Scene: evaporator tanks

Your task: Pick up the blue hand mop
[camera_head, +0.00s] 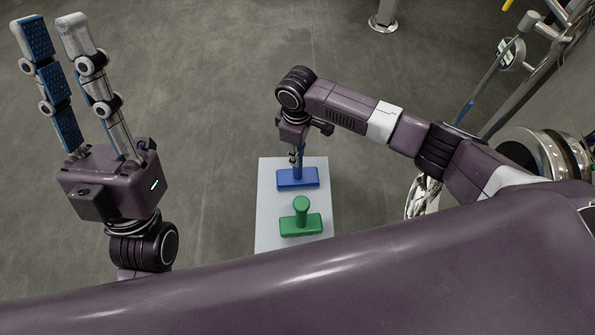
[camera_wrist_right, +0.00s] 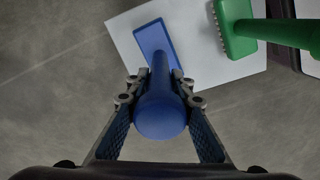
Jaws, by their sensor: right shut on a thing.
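The blue hand mop (camera_head: 298,179) stands on a white board (camera_head: 268,215) below me, its flat blue base down and its handle upright. In the right wrist view the round end of the blue handle (camera_wrist_right: 160,116) sits between the fingers. My right gripper (camera_head: 297,160) is shut on that handle from above. The blue base also shows in the right wrist view (camera_wrist_right: 155,40), over the white board. My left gripper (camera_head: 55,28) is raised at the left of the head view, fingers spread apart and empty, away from the mop.
A green hand mop (camera_head: 301,222) stands on the same board close to the blue one, handle up. Metal tank parts and pipes (camera_head: 530,140) are at the right. The grey floor (camera_head: 220,110) is open around the board's left and back.

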